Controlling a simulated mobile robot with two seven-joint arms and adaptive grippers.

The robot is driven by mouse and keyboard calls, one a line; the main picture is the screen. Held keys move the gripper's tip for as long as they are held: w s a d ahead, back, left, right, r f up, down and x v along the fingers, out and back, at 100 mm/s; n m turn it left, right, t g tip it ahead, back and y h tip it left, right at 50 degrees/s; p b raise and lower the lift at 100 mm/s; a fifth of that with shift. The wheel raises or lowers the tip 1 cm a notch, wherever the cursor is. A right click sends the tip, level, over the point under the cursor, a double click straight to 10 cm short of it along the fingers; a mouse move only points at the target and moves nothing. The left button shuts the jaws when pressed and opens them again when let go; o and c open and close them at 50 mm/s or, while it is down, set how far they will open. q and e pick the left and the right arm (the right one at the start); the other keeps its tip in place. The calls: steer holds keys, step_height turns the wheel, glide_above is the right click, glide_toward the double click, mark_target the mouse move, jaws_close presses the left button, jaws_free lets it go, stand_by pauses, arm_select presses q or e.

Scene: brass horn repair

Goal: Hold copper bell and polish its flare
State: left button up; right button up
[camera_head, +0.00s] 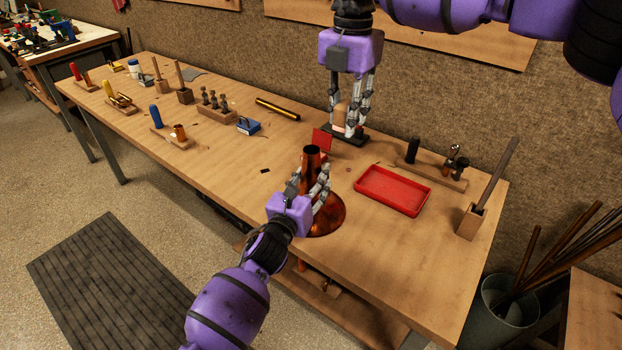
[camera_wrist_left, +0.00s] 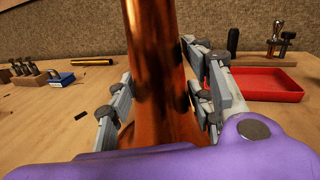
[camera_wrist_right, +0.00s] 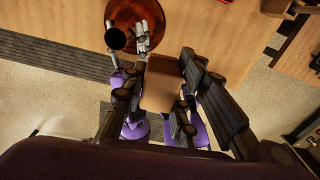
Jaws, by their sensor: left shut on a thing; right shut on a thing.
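The copper bell (camera_head: 325,215) stands on the workbench, narrow tube up and wide flare down near the front edge. My left gripper (camera_head: 310,185) is shut around its tube, and the left wrist view shows fingers on both sides of the copper (camera_wrist_left: 160,75). My right gripper (camera_head: 350,112) points down behind the bell, shut on a tan block (camera_head: 340,117). The block also shows between its fingers in the right wrist view (camera_wrist_right: 161,85). A dark flat base (camera_head: 357,140) lies beneath the block; I cannot tell whether they touch. My left gripper partly hides the flare.
A small red panel (camera_head: 322,140) stands between the bell and the right gripper. A red tray (camera_head: 393,190) lies to the right, before a tool rack (camera_head: 432,177). Wooden tool holders (camera_head: 216,111) and a blue box (camera_head: 248,126) stand to the left. The bench left of the bell is fairly clear.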

stand_by(0.3)
steer(key=s+d+f+y, duration=0.1)
steer(key=s+d+f, duration=0.1)
steer(key=f, duration=0.7)
steer(key=s+d+f+t+y, duration=0.1)
steer(key=s+d+f, duration=0.2)
steer(key=f, duration=0.6)
steer(key=s+d+f+t+y, duration=0.1)
steer(key=s+d+f, duration=0.2)
steer(key=f, duration=0.6)
steer(key=shift+f+m, duration=0.1)
steer(key=shift+m, duration=0.2)
steer(key=shift+w+f+t+y, duration=0.15)
steer(key=shift+f+t+y, duration=0.15)
steer(key=shift+f, duration=0.05)
steer(key=y, duration=0.2)
glide_toward(335, 218)
steer(key=shift+s+d+f+t, duration=0.15)
steer(key=shift+s+f+t, duration=0.05)
steer(key=shift+s, duration=0.2)
steer(key=shift+s+d+f+t, duration=0.15)
steer(key=shift+s+f+t, duration=0.1)
steer(key=shift+s, duration=0.15)
steer(key=shift+w+a+r, duration=0.15)
steer(key=shift+w+r, duration=0.05)
steer(key=shift+w, duration=0.1)
steer(key=shift+a+f+t, duration=0.1)
steer(key=shift+f+t, duration=0.05)
steer(key=shift+t, duration=0.1)
